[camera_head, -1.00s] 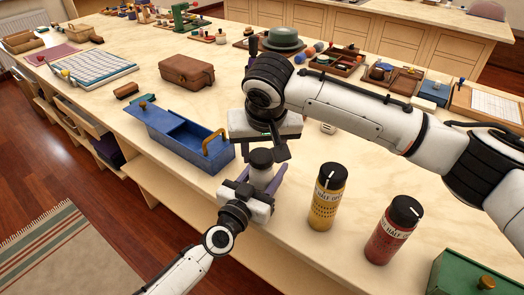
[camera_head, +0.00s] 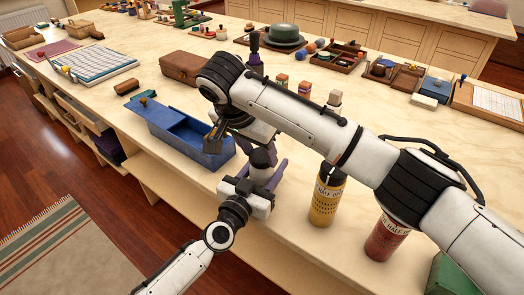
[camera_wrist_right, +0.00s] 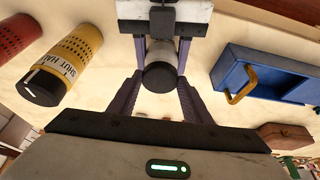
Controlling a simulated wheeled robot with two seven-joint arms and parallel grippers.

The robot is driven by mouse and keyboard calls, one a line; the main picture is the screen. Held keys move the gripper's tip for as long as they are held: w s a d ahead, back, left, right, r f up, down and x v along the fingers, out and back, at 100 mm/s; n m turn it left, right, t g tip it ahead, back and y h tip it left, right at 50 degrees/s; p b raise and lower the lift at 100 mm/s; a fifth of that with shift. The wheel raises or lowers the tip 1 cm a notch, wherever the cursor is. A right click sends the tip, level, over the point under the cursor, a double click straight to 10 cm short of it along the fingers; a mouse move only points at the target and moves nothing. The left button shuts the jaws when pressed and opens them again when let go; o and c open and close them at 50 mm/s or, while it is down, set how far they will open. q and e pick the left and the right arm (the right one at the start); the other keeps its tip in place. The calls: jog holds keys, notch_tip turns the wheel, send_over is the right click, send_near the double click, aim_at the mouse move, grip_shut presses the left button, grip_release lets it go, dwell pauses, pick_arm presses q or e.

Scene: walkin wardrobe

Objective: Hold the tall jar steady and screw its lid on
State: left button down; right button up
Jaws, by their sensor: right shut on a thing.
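The tall jar is mostly hidden; its pale body (camera_wrist_right: 161,50) shows in the right wrist view between the fingers of my left gripper (camera_head: 262,178). That gripper is shut around the jar near the table's front edge. The dark round lid (camera_wrist_right: 158,78) sits at the top of the jar; it also shows in the head view (camera_head: 262,158). My right gripper (camera_wrist_right: 158,86) comes from above, its purple fingers on both sides of the lid and closed on it. Whether the lid's thread is engaged cannot be seen.
A yellow jar (camera_head: 325,203) and a red jar (camera_head: 384,242) with dark lids stand right of the grippers, partly under my right arm. A blue box (camera_head: 184,134) with a yellow handle (camera_wrist_right: 240,87) lies close on the left. A brown case (camera_head: 187,66) is behind it.

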jog(key=m, duration=0.1)
jog(key=m+h, duration=0.1)
jog(key=m, duration=0.1)
jog(key=shift+w+a+r+m+g, duration=0.1)
jog(key=shift+w+a+m+g, duration=0.1)
jog(key=shift+m+g, duration=0.15)
jog(key=shift+d+m+g+h, duration=0.1)
jog(key=shift+m+g+h, duration=0.2)
jog(key=shift+m, duration=0.35)
jog(key=o, duration=1)
jog(key=shift+s+r, duration=0.1)
jog(key=shift+r, duration=2.1)
jog(key=shift+c, duration=0.3)
